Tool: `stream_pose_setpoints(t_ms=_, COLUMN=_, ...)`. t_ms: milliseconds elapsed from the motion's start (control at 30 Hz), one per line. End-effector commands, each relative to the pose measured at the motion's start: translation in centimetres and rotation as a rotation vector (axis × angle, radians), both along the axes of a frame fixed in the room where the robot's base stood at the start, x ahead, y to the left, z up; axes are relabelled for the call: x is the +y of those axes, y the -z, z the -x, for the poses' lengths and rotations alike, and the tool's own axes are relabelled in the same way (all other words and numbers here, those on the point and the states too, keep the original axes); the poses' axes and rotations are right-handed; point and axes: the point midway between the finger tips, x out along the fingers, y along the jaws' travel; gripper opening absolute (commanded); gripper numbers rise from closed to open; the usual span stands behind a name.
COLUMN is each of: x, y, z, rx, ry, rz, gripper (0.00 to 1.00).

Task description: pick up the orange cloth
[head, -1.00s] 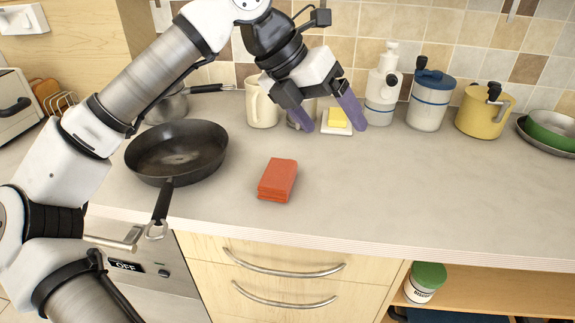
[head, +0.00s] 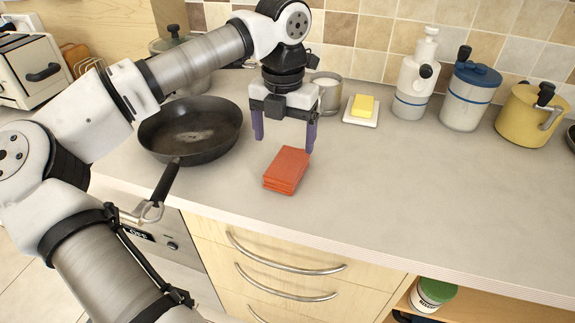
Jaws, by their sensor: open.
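The orange cloth (head: 286,170) is folded into a thick rectangular stack and lies flat on the countertop near its front edge. My gripper (head: 284,145) points down with its two purple fingers spread apart. It is empty. The fingers are just behind and above the cloth, the right fingertip close to the cloth's far edge. The picture does not show clearly how high the fingertips are over the counter.
A black frying pan (head: 190,130) sits left of the cloth, its handle (head: 165,183) pointing to the front edge. Behind are a metal pot (head: 328,92), a butter dish (head: 361,117), a white dispenser (head: 414,85), a canister (head: 468,97) and a yellow pot (head: 527,115). The counter (head: 400,190) right of the cloth is clear.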

Motion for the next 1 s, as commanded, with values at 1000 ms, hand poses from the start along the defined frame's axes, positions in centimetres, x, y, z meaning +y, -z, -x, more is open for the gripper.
stream_pose_setpoints(t_ms=1000, x=-0.9, y=7.0, z=-0.3, rx=-0.001, ry=0.002, rz=0.0, gripper=0.68)
